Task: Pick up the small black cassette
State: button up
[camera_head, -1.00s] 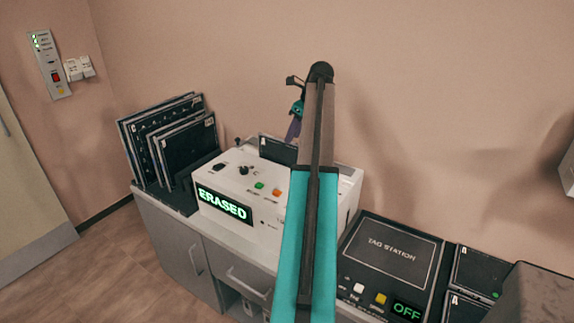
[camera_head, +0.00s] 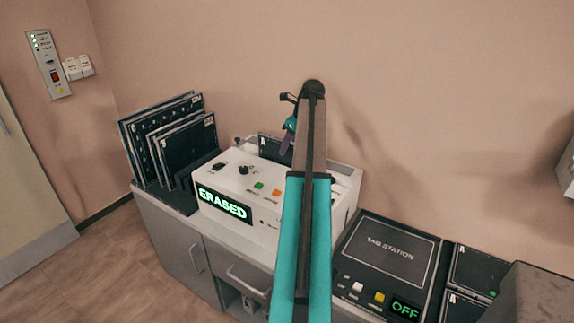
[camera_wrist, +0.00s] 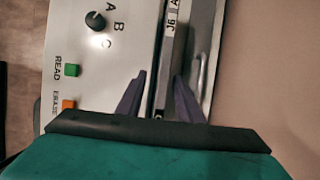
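A small black cassette (camera_head: 275,149) stands upright at the back of the white reader (camera_head: 235,215), whose display shows ERASED. Its lower part is hidden by the reader. In the wrist view the cassette's dark edge with a white label (camera_wrist: 172,28) shows beyond my fingers. My gripper (camera_head: 287,143) is above the reader's back, close to the cassette's right side in the head view. In the wrist view my gripper (camera_wrist: 160,85) has its two purple fingers apart, with the cassette's edge line running between them. I cannot tell whether either finger touches it.
Several larger dark cassettes (camera_head: 165,135) lean in a rack to the left. The tag station (camera_head: 390,255), showing OFF, lies to the right. Two flat dark cassettes (camera_head: 478,268) lie beyond it, beside a grey box (camera_head: 540,295). The wall is close behind.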

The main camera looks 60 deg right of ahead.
aim_at(287, 164)
jog(key=shift+p+x, duration=0.85)
jog(key=shift+x, duration=1.7)
jog(key=shift+d, duration=0.15)
jog(key=shift+r, duration=0.1)
grip_shut()
